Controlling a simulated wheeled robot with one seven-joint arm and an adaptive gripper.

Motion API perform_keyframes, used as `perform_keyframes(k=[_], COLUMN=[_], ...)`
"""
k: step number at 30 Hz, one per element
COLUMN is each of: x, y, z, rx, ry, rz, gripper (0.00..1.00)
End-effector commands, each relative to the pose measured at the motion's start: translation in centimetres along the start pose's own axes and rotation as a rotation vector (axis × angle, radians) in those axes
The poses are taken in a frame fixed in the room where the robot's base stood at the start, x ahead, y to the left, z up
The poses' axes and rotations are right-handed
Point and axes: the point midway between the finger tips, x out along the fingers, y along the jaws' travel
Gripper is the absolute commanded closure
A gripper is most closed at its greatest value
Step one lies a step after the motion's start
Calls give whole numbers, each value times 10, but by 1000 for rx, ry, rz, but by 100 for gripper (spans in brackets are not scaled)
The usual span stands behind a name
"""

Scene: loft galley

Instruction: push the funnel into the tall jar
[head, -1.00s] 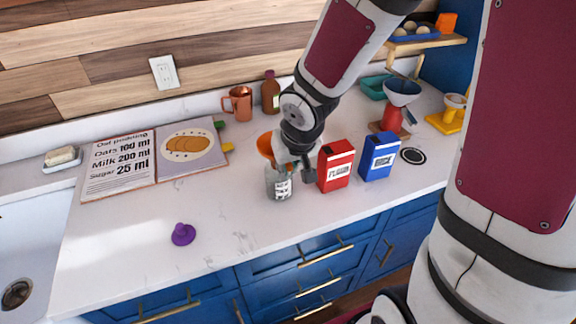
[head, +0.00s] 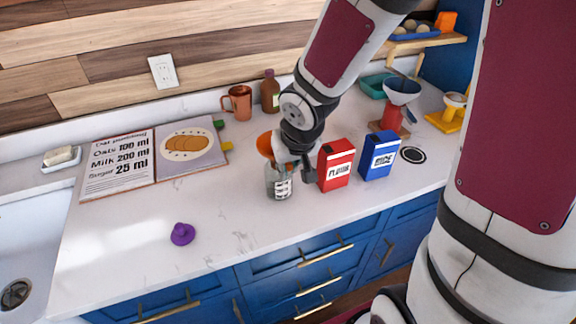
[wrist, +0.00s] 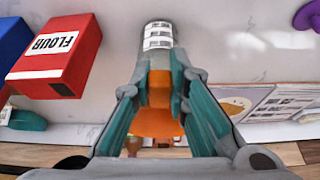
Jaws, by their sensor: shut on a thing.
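The orange funnel (head: 264,146) shows beside my gripper in the head view, its wide mouth up and tilted. In the wrist view, the funnel (wrist: 157,122) sits between the teal fingers. My gripper (wrist: 160,68) is shut on it, with its narrower part between the fingertips. The tall jar (head: 278,186) is clear glass with a white label and stands upright on the counter, directly below the funnel. The jar (wrist: 158,36) also shows just beyond the fingertips in the wrist view. The fingers hide the funnel's lower end, so I cannot tell whether it is inside the jar's mouth.
A red flour box (head: 336,165) stands close to the right of my gripper, with a blue box (head: 380,155) beyond. A red bottle with a white-and-blue funnel (head: 402,88) stands behind. A purple object (head: 182,234) lies front left. The counter left of the jar is clear.

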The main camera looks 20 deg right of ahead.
Motion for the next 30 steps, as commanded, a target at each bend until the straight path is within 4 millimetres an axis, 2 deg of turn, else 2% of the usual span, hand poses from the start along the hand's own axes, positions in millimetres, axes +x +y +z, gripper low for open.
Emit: perform_keyframes(k=[10,11,14,20,23,24,30], x=[1,1,1,1,1,1,1], y=[0,0,0,0,0,0,0], z=[1,1,1,1,1,1,1], rx=[1,1,1,0,0,0,0], ry=[-4,-4,-3,-2,-2,-2,-1], rz=[0,0,0,0,0,0,0], gripper=[100,83,61,61,43,41,41])
